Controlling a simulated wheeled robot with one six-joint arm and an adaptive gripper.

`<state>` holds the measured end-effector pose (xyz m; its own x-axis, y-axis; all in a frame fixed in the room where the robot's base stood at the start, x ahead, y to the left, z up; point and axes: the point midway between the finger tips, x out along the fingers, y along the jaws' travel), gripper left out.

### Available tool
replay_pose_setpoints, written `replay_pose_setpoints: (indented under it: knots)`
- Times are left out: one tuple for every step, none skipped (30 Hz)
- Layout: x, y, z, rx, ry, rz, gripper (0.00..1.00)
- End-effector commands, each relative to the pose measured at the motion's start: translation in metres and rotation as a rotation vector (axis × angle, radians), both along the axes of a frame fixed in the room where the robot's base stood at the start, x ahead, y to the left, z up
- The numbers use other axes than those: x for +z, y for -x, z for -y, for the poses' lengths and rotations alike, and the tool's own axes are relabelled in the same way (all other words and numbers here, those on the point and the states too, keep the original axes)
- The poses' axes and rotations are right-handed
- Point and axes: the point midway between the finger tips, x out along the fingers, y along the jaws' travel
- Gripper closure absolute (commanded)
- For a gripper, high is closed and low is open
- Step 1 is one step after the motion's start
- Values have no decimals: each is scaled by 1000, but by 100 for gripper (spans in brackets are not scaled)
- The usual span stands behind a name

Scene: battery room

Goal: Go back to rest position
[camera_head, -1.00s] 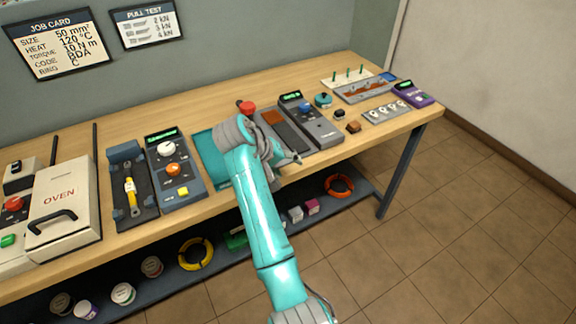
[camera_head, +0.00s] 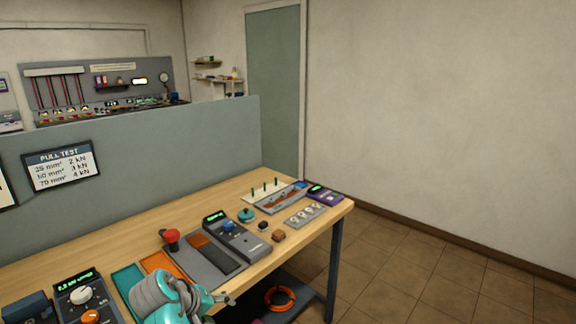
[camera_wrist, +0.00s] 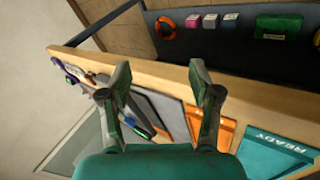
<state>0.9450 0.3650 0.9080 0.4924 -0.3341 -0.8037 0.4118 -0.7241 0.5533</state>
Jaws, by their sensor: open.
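My gripper (camera_wrist: 162,95) is open in the wrist view, with its two fingers spread and nothing between them. It hangs over the front edge of the wooden workbench (camera_wrist: 175,78). In the head view my teal arm is at the bottom, and its end is over the bench's front part, beside the orange mat (camera_head: 160,266) and the teal mat (camera_head: 126,280). The gripper's fingertips are hard to make out there.
On the bench stand a red button (camera_head: 170,237), a grey device with a blue knob (camera_head: 229,226), a purple device (camera_head: 326,195) and a plate with several rings (camera_head: 304,215). An orange ring (camera_head: 279,298) lies on the lower shelf. Free floor (camera_head: 420,270) lies to the right.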

Motion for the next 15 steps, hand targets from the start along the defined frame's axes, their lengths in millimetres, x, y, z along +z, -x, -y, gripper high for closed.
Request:
replay_pose_setpoints:
  knots:
    - [-6,1,3,3,-3,2,37]
    - [-9,1,5,4,-4,4,37]
    - [-13,1,7,6,-7,5,37]
    - [-17,1,9,8,-8,7,37]
    - [-21,1,11,11,-11,9,37]
    - [-26,1,14,13,-13,12,37]
    - [-31,2,17,15,-16,14,37]
    - [-35,2,20,18,-19,17,37]
    - [-42,2,25,20,-22,21,37]
    - [-48,3,28,22,-25,23,37]
    - [-53,3,32,25,-29,26,37]
    - [-61,5,37,29,-35,30,37]
    - [-67,6,41,33,-39,34,37]
    - [-74,7,45,36,-43,37,37]
    - [-84,9,52,40,-50,43,37]
